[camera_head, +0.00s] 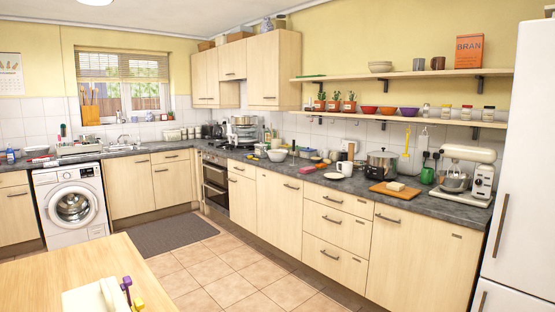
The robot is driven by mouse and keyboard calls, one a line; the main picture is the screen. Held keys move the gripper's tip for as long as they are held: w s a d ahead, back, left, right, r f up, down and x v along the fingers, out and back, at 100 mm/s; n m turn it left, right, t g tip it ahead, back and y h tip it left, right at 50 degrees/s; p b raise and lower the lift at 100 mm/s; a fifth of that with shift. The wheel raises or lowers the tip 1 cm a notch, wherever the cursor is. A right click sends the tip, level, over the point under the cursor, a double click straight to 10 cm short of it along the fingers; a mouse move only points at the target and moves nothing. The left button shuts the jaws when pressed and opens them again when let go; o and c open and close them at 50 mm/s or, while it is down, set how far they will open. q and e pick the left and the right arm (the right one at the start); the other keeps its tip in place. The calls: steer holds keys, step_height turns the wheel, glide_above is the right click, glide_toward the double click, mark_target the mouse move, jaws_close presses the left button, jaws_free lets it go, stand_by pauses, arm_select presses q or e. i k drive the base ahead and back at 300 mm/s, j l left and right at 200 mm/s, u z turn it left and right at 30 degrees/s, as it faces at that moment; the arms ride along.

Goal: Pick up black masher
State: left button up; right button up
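I cannot pick out a black masher with certainty at this size. A yellow utensil (407,142) hangs on the tiled wall under the lower shelf, above the right part of the counter. Small dark items stand among the clutter on the counter (340,186), too small to tell apart. Neither of my grippers is in view.
A wooden table (40,275) fills the front left, with a white object (88,299) near purple and yellow handles. Tiled floor (225,270) lies open before the cabinets. A large pot (381,165), wooden board (394,190) and stand mixer (467,172) crowd the right counter.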

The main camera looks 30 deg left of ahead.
mark_target(294, 141)
steer(key=i+j+z, duration=0.2)
steer(key=i, duration=0.95)
steer(key=i+u, duration=0.35)
steer(key=i+l+u, duration=0.35)
steer(key=i, duration=0.2)
steer(key=i+j+u, duration=0.2)
steer(key=i+u, duration=0.45)
steer(key=u, duration=0.15)
steer(key=i+u, duration=0.4)
steer(key=i+j, duration=0.15)
steer(key=i, duration=0.95)
